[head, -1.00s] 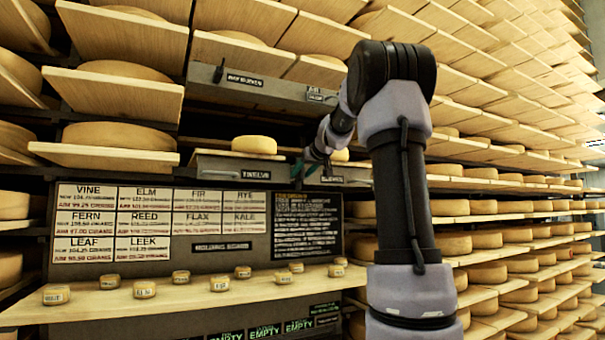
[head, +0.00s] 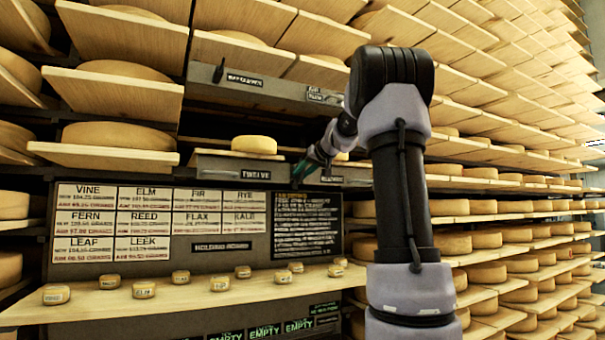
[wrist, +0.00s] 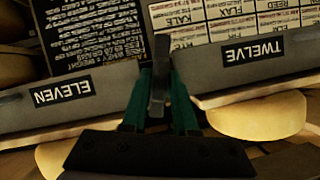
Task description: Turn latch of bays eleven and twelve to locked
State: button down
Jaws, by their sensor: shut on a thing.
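The latch (wrist: 160,72) is a dark grey lever between the fronts of bay eleven and bay twelve. In the wrist view, which is upside down, the ELEVEN label (wrist: 62,91) is at left and the TWELVE label (wrist: 252,53) at right. My gripper (wrist: 158,100) has green fingers, one on each side of the lever, and is shut on it. In the head view my gripper (head: 304,168) is at the gap right of the TWELVE label (head: 256,174); the latch is mostly hidden there. The lever runs roughly upright in the wrist picture.
A cheese wheel (head: 254,144) rests in bay twelve; another (wrist: 60,157) shows in bay eleven. Below are a price board (head: 160,222), a black notice (head: 307,225) and a wooden shelf (head: 200,301) with several small cheeses. Another latch (head: 218,72) is above.

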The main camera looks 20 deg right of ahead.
jog(key=m+y, duration=0.1)
jog(key=m, duration=0.1)
jog(key=shift+d+f+m+y, duration=0.1)
jog(key=shift+m+y, duration=0.2)
jog(key=shift+y, duration=0.1)
jog(key=m+y, duration=0.1)
jog(key=m, duration=0.1)
jog(key=shift+m+t, duration=0.4)
jog(key=m+y, duration=0.1)
jog(key=m, duration=0.1)
jog(key=shift+d+f+m+t+y, duration=0.1)
jog(key=shift+f+m+t+y, duration=0.05)
jog(key=shift+m+t+y, duration=0.25)
jog(key=shift+m+t, duration=0.5)
jog(key=shift+m, duration=0.9)
jog(key=shift+m+y, duration=0.3)
jog(key=shift+f, duration=0.1)
jog(key=c, duration=0.8)
grip_release()
jog(key=shift+o, duration=0.2)
